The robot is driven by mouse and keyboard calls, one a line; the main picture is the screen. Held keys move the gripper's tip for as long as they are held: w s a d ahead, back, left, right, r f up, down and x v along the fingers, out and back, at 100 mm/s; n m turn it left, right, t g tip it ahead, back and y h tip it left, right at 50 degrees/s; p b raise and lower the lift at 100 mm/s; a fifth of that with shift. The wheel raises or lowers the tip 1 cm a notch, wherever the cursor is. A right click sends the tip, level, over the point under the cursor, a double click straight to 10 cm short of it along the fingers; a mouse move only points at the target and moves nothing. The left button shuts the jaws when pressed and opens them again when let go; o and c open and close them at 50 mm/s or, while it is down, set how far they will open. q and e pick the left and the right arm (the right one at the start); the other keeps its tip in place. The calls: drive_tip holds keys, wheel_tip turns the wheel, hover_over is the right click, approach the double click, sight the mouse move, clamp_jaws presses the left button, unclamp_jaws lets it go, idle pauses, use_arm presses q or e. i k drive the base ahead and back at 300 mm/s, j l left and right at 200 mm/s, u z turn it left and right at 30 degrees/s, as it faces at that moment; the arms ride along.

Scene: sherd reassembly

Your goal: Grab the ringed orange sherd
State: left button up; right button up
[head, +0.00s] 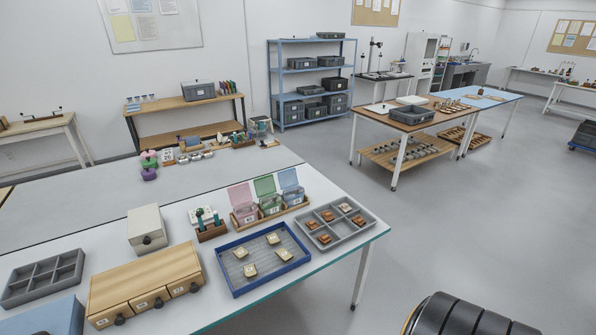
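Several small orange-brown sherds lie in a grey divided tray (372,230) at the right end of the near table. Among them are one sherd (313,225) at the tray's left, one (325,239) at its near side and one (359,219) at its right. A paler sherd (346,207) lies in the far part. They are too small for me to tell which one carries a ring. Neither of my grippers is in view.
Left of the tray, a blue-rimmed tray (228,282) holds several pale pieces. Pink, green and blue lidded boxes (265,207) stand behind. A wooden drawer unit (145,282) and a white box (147,229) stand further left. The table's edge (388,231) is close to the grey tray's right.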

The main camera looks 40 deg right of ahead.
sight(312, 225)
drive_tip(key=z, duration=1.55)
drive_tip(key=i+l+u, duration=0.4)
drive_tip(key=l, duration=0.25)
drive_tip(key=i+l+u, duration=0.4)
drive_tip(key=l, duration=0.35)
drive_tip(key=i+l+u, duration=0.2)
drive_tip(key=l, duration=0.25)
